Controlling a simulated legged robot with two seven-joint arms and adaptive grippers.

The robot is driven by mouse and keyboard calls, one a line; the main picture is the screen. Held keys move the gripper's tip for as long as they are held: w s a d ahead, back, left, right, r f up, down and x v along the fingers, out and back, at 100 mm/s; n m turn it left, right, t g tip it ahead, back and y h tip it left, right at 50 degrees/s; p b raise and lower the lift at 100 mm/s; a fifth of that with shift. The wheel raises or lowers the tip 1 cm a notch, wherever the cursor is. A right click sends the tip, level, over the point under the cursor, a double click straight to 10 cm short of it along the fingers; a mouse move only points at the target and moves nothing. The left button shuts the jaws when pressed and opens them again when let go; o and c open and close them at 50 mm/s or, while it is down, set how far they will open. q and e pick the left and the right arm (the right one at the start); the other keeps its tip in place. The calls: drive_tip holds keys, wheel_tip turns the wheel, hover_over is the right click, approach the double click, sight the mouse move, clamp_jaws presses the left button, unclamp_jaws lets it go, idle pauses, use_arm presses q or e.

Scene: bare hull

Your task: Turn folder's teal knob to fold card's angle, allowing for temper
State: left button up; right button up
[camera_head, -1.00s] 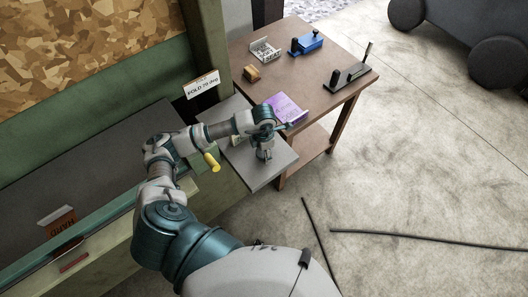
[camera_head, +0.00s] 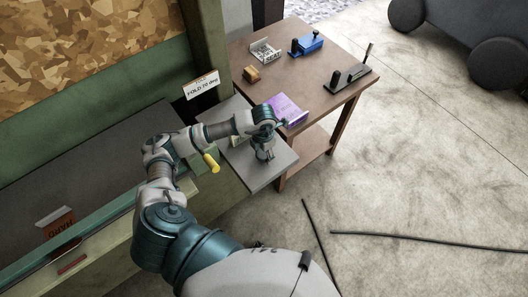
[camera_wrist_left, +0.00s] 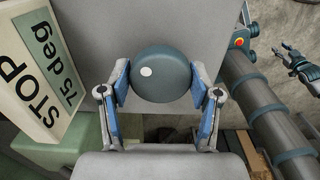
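The teal knob (camera_wrist_left: 161,74), dark and round with a white dot left of its centre, sits between my left gripper's fingers in the left wrist view. My left gripper (camera_wrist_left: 160,85) has one blue pad against each side of the knob, and it also shows in the head view (camera_head: 265,154). A white fold card (camera_head: 201,86) reads FOLD and an angle that looks like 70 deg. A stop block (camera_wrist_left: 38,75) reads STOP 75 deg. An orange-brown tag (camera_head: 61,222) reads HARD, upside down. My right gripper (camera_wrist_left: 299,62) shows empty at the wrist view's right edge, fingers apart.
A yellow handle (camera_head: 211,163) stands beside my left wrist. A brown table (camera_head: 300,75) holds a purple piece (camera_head: 287,109), a blue tool (camera_head: 307,43), a wooden block (camera_head: 251,73) and a black fixture (camera_head: 347,77). Dark rods (camera_head: 430,239) lie on the floor.

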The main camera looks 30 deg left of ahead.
use_arm(q)
drive_tip(key=o, duration=0.3)
drive_tip(key=shift+a, duration=0.1)
wheel_tip(320, 180, up, 12)
idle(0.4)
drive_tip(key=shift+f, duration=0.2)
idle(0.3)
